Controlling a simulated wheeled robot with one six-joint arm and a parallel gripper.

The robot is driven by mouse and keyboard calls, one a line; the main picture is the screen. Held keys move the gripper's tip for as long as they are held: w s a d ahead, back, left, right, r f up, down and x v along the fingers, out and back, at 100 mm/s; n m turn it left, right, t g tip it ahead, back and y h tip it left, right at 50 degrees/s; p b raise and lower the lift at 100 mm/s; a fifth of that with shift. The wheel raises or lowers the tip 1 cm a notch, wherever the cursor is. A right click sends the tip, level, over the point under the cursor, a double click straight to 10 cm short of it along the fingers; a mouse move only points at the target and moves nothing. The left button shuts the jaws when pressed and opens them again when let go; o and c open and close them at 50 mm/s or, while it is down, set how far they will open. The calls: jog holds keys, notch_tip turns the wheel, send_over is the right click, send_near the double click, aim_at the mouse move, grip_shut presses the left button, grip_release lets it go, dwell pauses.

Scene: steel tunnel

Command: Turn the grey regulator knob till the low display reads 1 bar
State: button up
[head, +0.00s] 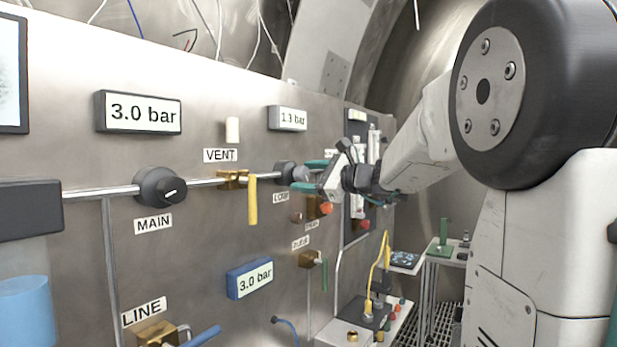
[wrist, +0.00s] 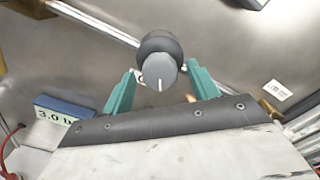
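The grey regulator knob (head: 299,174) sits on a dark round body on the panel pipe, above a partly hidden label. In the wrist view the knob (wrist: 160,70) faces me, with a pale pointer mark on its lower part. My gripper (head: 314,174) is at the knob. In the wrist view its teal fingers (wrist: 161,76) are spread to either side of the knob, with visible gaps. The low display (head: 288,118) above the knob reads about 1.3 bar; its last digit is hard to read.
The MAIN knob (head: 161,188) and a 3.0 bar display (head: 139,113) are at left. A yellow vent lever (head: 252,200) hangs left of the grey knob. A blue-framed 3.0 bar display (head: 250,279) is below. A valve with an orange-red part (head: 325,208) is close under my gripper.

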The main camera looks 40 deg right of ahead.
jog(key=v, duration=0.7)
jog(key=shift+s+d, duration=0.15)
jog(key=shift+s, duration=0.2)
dwell(0.4)
